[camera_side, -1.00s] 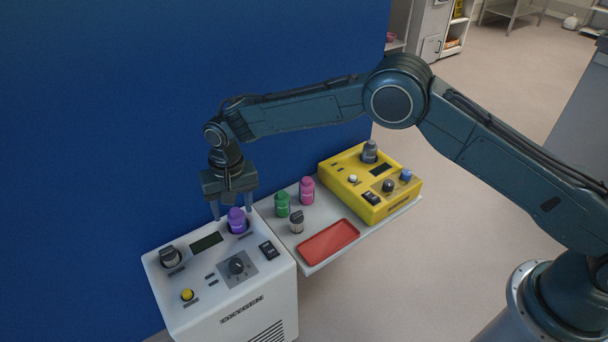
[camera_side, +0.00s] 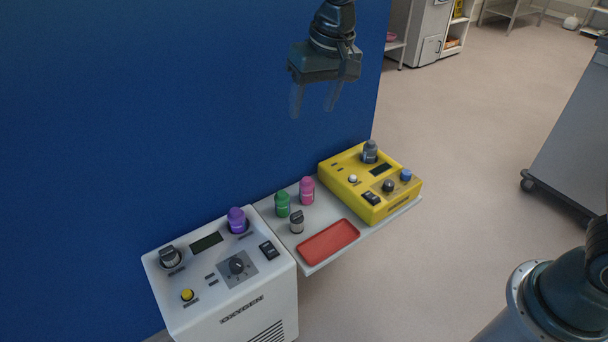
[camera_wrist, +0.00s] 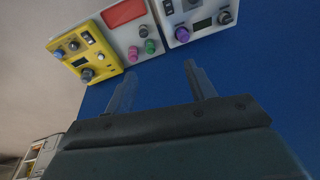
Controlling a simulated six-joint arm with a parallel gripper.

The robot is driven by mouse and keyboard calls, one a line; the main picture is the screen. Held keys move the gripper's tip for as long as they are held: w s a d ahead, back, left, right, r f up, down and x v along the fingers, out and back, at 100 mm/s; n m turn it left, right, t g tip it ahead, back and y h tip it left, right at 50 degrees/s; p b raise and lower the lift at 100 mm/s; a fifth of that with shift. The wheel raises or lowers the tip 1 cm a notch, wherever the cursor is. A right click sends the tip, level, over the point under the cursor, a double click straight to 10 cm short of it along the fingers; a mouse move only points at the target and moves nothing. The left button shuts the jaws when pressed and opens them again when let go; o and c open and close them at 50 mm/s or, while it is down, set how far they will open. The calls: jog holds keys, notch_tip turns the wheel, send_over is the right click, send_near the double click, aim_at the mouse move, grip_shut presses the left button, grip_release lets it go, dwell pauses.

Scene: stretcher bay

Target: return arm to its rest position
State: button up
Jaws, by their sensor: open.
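My gripper (camera_side: 314,100) hangs in the air high above the shelf in the side view, in front of the blue wall. Its two fingers are apart with nothing between them. In the wrist view my gripper (camera_wrist: 160,85) also shows spread, empty fingers against blue. Most of my arm is out of the side view; only its wrist end at the top and my base at the lower right show.
On the shelf (camera_side: 270,209) are a green bottle (camera_side: 282,204), a pink bottle (camera_side: 307,190), a grey-capped piece (camera_side: 297,222) and a red tray (camera_side: 328,242). A yellow unit (camera_side: 345,187) stands at its right end.

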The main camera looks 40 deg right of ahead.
jog(key=s+d+r+t, duration=0.1)
jog(key=s+d+r, duration=0.5)
jog(key=s+d, duration=0.15)
jog(key=s+d+f+t, duration=0.1)
jog(key=s+d, duration=0.3)
jog(key=s, duration=0.7)
jog(key=s+d+f+n+t+h, duration=0.1)
jog(key=s+d, duration=0.3)
jog(key=s, duration=0.7)
jog(key=shift+s, duration=0.15)
